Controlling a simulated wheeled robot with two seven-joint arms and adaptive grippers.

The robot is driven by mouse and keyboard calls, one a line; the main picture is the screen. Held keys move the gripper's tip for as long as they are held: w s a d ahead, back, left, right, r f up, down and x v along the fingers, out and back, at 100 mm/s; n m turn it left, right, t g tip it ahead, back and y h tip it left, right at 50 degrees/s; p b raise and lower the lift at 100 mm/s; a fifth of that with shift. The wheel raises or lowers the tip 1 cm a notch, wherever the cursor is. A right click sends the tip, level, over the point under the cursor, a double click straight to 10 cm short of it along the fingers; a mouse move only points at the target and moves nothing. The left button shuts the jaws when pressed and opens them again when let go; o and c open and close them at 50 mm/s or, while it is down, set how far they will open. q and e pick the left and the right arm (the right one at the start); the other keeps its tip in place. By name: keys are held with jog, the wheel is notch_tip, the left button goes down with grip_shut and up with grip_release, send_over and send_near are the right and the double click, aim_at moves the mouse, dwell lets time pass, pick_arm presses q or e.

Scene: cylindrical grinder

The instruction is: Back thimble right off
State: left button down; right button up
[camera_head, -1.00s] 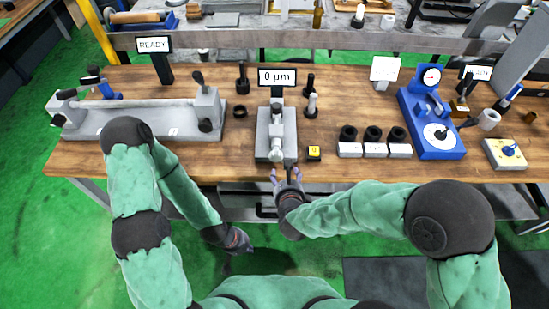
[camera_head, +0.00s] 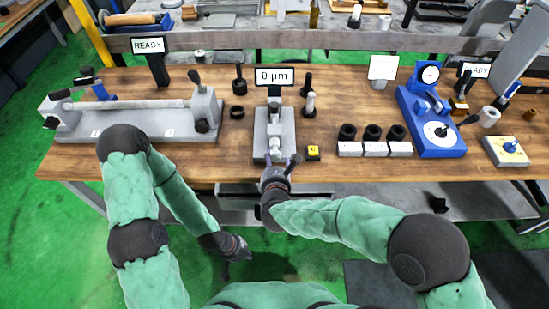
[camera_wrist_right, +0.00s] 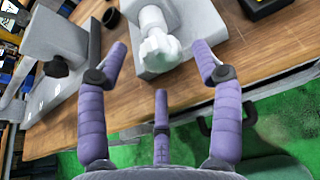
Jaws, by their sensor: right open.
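The grey bench gauge (camera_head: 260,138) stands on the wooden bench below a display (camera_head: 275,76) reading 0 µm. Its pale thimble (camera_head: 276,147) is at the front end and faces me. In the right wrist view the thimble (camera_wrist_right: 160,48) is a lobed white knob. My right gripper (camera_head: 282,161) is open just in front of the thimble, at the bench's front edge. In the right wrist view its purple fingers (camera_wrist_right: 160,62) are spread to either side of the knob, apart from it. My left gripper (camera_head: 238,249) hangs low before the bench; its fingers are too dark to read.
A long grey fixture (camera_head: 140,122) is at the left. Black rings on white blocks (camera_head: 349,149) and a blue dial stand (camera_head: 432,143) are at the right. Dark pins stand behind the gauge.

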aim_at(274, 158)
jog(key=shift+b+x, duration=0.4)
jog(key=shift+x, duration=1.55)
jog(key=c, duration=1.1)
